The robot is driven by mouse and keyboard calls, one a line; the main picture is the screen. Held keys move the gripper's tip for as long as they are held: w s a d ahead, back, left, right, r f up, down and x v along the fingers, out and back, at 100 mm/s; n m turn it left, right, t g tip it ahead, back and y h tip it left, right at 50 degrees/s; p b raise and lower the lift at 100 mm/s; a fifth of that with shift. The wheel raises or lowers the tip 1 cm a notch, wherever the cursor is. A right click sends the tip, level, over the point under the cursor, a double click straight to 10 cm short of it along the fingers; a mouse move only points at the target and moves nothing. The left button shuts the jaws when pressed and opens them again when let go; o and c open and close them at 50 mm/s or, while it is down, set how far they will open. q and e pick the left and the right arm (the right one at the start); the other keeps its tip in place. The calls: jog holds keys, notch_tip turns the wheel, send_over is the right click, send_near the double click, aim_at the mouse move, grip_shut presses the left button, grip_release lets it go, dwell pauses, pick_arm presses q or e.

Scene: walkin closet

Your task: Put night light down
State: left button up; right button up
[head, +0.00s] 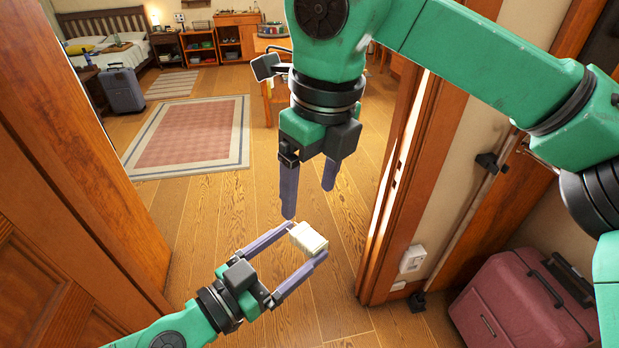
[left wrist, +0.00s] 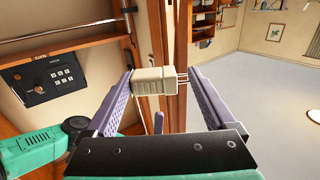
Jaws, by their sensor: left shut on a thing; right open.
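The night light (head: 308,239) is a small cream-white block. My left gripper (head: 306,241), low in the head view, is shut on it and holds it in the air above the wooden floor. In the left wrist view the night light (left wrist: 155,81) sits between the two purple fingers, with thin metal prongs sticking out to its right. My right gripper (head: 309,202) hangs above it in the head view, fingers pointing down, open and empty.
A doorway frame (head: 400,170) stands to the right, with a white wall outlet (head: 412,258) low beside it and a maroon suitcase (head: 520,305). A wooden door (head: 70,170) is on the left. Beyond lie a rug (head: 195,135), grey suitcase (head: 122,90) and bed (head: 105,45). The floor between is clear.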

aim_at(302, 232)
jog(key=f, duration=0.3)
jog(key=a+f, duration=0.1)
jog(key=f, duration=0.3)
jog(key=w+f, duration=0.1)
jog(key=f, duration=0.2)
jog(key=shift+a+f, duration=0.2)
jog(key=shift+f, duration=0.1)
grip_shut()
pick_arm(q)
jog(key=o, duration=1.1)
jog(key=shift+c, duration=0.2)
